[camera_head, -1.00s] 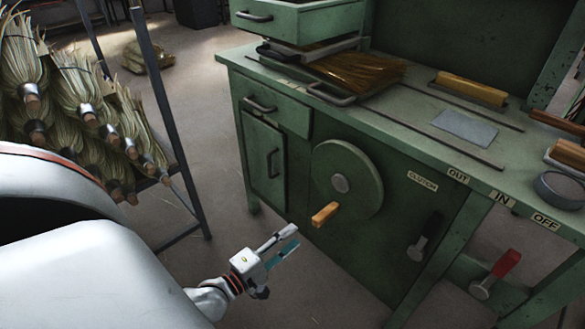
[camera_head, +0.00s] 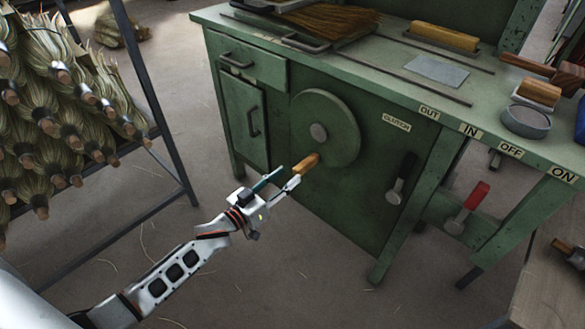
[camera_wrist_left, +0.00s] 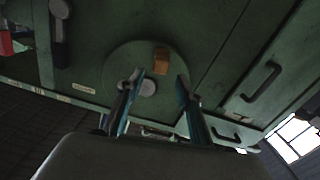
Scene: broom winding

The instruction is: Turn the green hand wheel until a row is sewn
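The green hand wheel (camera_head: 338,112) is on the front of the green machine cabinet (camera_head: 355,190). It has a grey hub and a wooden crank handle (camera_head: 307,163) that sticks out at its lower left. My left gripper (camera_head: 289,175) is just in front of this handle, with its fingers pointing at it. In the left wrist view the gripper (camera_wrist_left: 160,76) is open, fingers apart and empty. The handle (camera_wrist_left: 161,60) shows just past the fingertips, between them, with the wheel (camera_wrist_left: 118,67) behind. I cannot tell whether a finger touches the handle. My right gripper is not in view.
A black lever (camera_head: 401,178) and a red-handled lever (camera_head: 467,207) are right of the wheel. A rack of brooms (camera_head: 62,130) stands at the left. A brown table (camera_head: 550,290) is at the lower right. The floor before the cabinet is mostly clear.

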